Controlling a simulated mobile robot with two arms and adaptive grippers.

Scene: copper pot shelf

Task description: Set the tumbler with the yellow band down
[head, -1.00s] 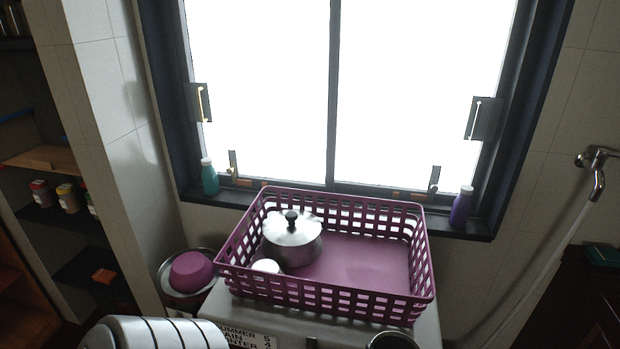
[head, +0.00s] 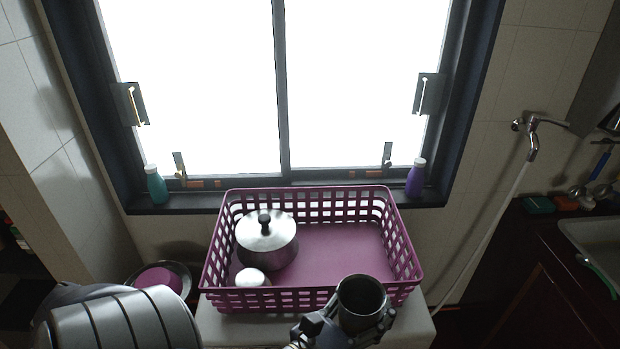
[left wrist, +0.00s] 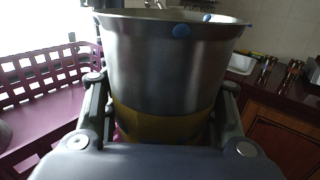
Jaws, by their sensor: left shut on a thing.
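The tumbler is a steel cup (head: 361,297), seen from above in the head view, at the front right of the purple basket. In the left wrist view the tumbler (left wrist: 178,62) fills the middle, upright, with a yellow band (left wrist: 160,125) low on its side. My left gripper (head: 350,325) is shut on it, with a finger on each side. The gripper also shows in the left wrist view (left wrist: 160,118). Whether the tumbler's base touches anything is hidden. My right gripper is not in view.
The purple basket (head: 310,298) stands on a white top (head: 225,325) below the window. It holds a lidded steel pot (head: 267,245) and a small white item (head: 250,277); its right side is clear. Teal (head: 156,185) and purple (head: 415,178) bottles stand on the sill. A dark counter with a sink is at right.

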